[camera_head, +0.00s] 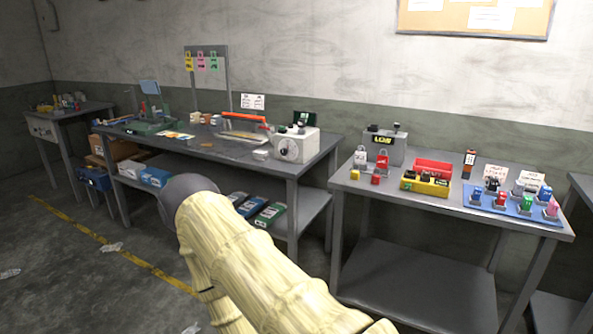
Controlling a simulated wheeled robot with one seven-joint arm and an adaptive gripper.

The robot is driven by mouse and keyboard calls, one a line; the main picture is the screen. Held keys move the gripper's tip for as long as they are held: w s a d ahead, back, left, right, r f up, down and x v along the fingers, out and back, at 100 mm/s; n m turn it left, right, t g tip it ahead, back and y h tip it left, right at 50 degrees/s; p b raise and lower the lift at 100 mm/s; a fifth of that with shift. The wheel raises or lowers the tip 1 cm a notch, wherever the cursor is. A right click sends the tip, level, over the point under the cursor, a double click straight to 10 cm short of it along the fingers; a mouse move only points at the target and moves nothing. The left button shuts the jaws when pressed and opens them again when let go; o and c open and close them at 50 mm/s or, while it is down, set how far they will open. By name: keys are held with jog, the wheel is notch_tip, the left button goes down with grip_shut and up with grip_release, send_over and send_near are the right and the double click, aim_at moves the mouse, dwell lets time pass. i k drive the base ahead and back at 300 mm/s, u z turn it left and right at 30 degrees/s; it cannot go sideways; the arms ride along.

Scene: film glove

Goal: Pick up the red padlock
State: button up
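A red padlock (383,161) with a pale upright shackle stands on the right metal table (400,203), near its left end. A whitish padlock (360,159) stands just left of it. Small yellow and red blocks lie in front of them. My cream-coloured arm, with a dark rounded joint, fills the bottom middle of the view, left of the right table and well apart from the padlock. My gripper is not visible.
Behind the padlock is a grey label device (383,147). To its right are a yellow-and-red bin (429,184) and a blue tray (477,207) with several coloured items. A cluttered workbench (240,151) stands left, with a gap between the tables.

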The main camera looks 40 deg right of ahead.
aim_at(376, 179)
jog(key=u, duration=0.25)
jog(key=i, duration=1.35)
jog(key=z, duration=0.9)
jog(key=i, duration=0.8)
jog(key=z, duration=1.05)
jog(key=i, duration=0.2)
jog(key=z, duration=0.25)
